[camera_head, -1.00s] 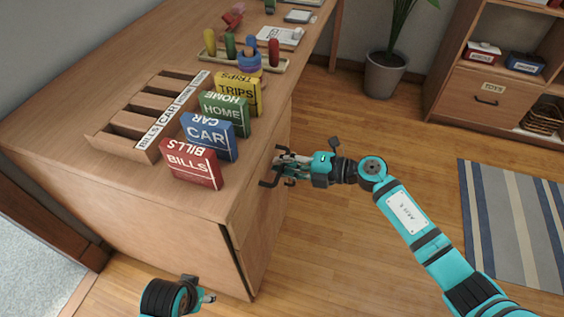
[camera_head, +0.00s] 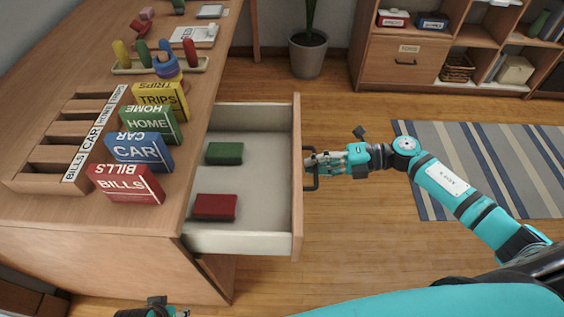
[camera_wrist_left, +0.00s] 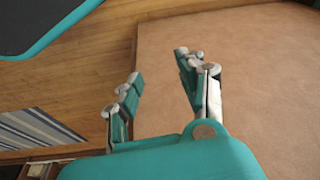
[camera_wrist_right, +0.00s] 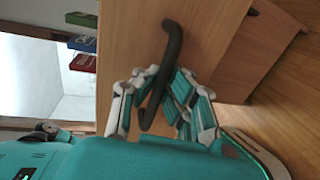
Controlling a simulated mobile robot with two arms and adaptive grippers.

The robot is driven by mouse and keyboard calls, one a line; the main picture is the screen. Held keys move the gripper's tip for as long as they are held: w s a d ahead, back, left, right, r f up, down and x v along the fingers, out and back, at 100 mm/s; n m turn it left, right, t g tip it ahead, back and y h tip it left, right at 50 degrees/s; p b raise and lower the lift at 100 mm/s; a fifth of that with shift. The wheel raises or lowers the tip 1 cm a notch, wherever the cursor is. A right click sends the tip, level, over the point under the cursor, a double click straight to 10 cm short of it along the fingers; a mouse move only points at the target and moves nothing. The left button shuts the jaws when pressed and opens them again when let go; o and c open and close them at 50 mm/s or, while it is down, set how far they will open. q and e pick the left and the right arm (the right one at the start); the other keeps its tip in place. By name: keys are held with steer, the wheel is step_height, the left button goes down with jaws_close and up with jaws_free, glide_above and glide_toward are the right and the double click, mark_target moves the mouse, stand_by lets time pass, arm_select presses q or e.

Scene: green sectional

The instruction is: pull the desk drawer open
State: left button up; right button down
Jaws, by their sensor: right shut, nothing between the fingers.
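The desk drawer (camera_head: 297,225) stands pulled well out of the desk's right side in the head view, its inside showing. Its dark bar handle (camera_head: 309,184) is on the drawer front and also shows in the right wrist view (camera_wrist_right: 173,45). My right gripper (camera_head: 316,161) is at the handle, with its fingers on both sides of the bar in the right wrist view; it is shut without a grip on anything. My left gripper (camera_wrist_left: 159,68) is open and empty beside a brown desk panel; only a bit of it shows at the head view's bottom edge.
A green box (camera_head: 224,153) and a red box (camera_head: 215,207) lie in the drawer. Labelled blocks, such as the red BILLS block (camera_head: 125,184), stand near the desk top's edge beside a slotted rack (camera_head: 50,183). Floor is free right of the drawer, before the striped rug (camera_head: 410,160).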

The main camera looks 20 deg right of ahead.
arm_select(q)
steer(key=v, duration=0.3)
steer(key=shift+w+r+b, duration=0.2)
steer(key=shift+r+b, duration=0.1)
steer(key=shift+b, duration=0.1)
arm_select(e)
steer(key=f+v, duration=0.1)
steer(key=v, duration=0.6)
steer(key=shift+d+f, duration=0.25)
steer(key=shift+d, duration=0.15)
steer(key=c, duration=2)
jaws_free()
steer(key=shift+s, duration=0.15)
steer(key=o, duration=0.6)
steer(key=v, duration=1.2)
